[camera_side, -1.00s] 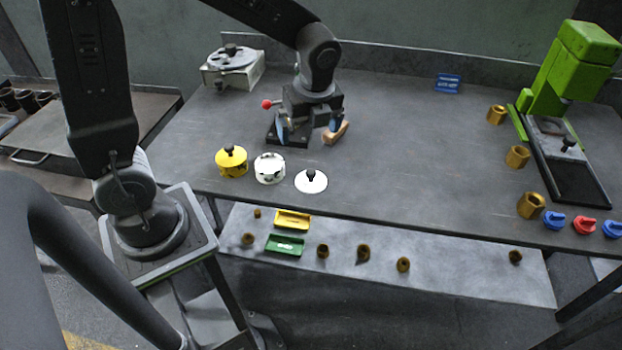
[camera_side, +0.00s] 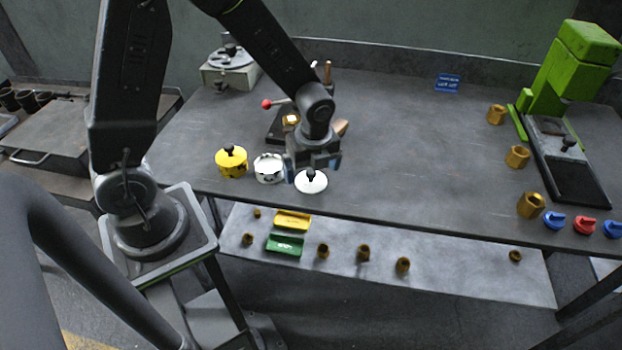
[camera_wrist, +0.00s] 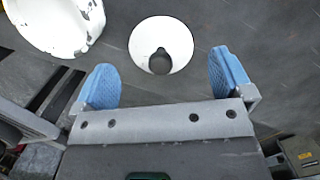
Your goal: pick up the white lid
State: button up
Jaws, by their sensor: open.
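The white lid (camera_side: 311,184) is a round disc with a black knob, lying flat on the grey table near its front edge. In the wrist view the lid (camera_wrist: 178,36) lies ahead of and between the two blue fingertips. My gripper (camera_side: 314,166) is above and just behind the lid, pointing down. In the wrist view my gripper (camera_wrist: 170,80) is open, with nothing between its fingers. Its fingers do not touch the lid.
A white round pot (camera_side: 268,169) stands just left of the lid, and a yellow lidded pot (camera_side: 231,168) stands further left. A small press with a red-knobbed lever (camera_side: 267,104) is behind. The table to the right is clear up to the brass nuts (camera_side: 517,157) and green press (camera_side: 567,75).

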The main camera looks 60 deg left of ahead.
jog(key=shift+w+a+f, duration=0.1)
jog(key=shift+a+f, duration=0.05)
jog(key=shift+f, duration=1.1)
jog(key=c, duration=1)
jog(key=shift+r, duration=0.15)
